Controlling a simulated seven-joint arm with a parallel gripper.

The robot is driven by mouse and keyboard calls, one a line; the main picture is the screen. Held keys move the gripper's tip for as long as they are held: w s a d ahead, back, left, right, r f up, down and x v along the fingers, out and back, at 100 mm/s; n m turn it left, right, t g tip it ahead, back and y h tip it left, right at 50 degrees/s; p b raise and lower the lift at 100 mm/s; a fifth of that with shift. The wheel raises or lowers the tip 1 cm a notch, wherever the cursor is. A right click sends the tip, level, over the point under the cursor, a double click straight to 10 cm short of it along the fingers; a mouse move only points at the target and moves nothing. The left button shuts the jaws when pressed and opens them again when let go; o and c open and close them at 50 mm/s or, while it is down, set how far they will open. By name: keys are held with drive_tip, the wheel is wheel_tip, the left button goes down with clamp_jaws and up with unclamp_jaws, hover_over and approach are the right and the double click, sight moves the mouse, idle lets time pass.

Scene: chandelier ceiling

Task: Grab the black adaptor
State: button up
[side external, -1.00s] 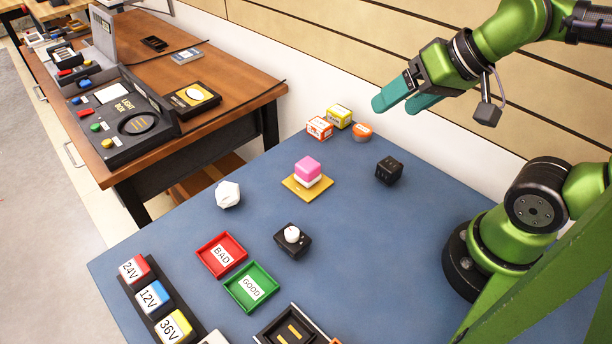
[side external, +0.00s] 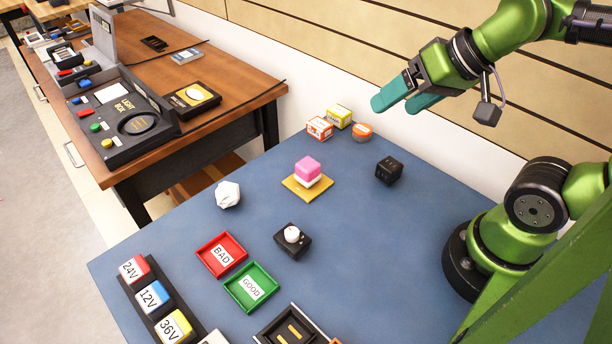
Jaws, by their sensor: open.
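A small black cube-shaped block (side external: 389,171) with faint markings sits on the blue table, right of centre; it looks like the black adaptor. Another black block (side external: 292,241) with a white round knob on top sits nearer the front. My gripper (side external: 394,105) has teal fingers and is open and empty. It is raised above the back of the table, above the black cube in the picture, and touches nothing.
A pink and white block stands on a yellow plate (side external: 294,187). Orange and yellow boxes (side external: 320,128) stand at the back. A white polyhedron (side external: 228,194), red BAD tray (side external: 203,252) and green GOOD tray (side external: 271,301) are leftward. Clear table surrounds the black cube.

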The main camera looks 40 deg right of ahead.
drive_tip(key=shift+f, duration=0.1)
drive_tip(key=n+g+h, duration=0.2)
drive_tip(key=n+g, duration=0.1)
drive_tip(key=g, duration=0.4)
hover_over(391, 164)
wheel_tip(391, 164, down, 7)
wheel_tip(391, 164, down, 16)
drive_tip(key=shift+f, duration=0.25)
drive_tip(key=c, duration=1.1)
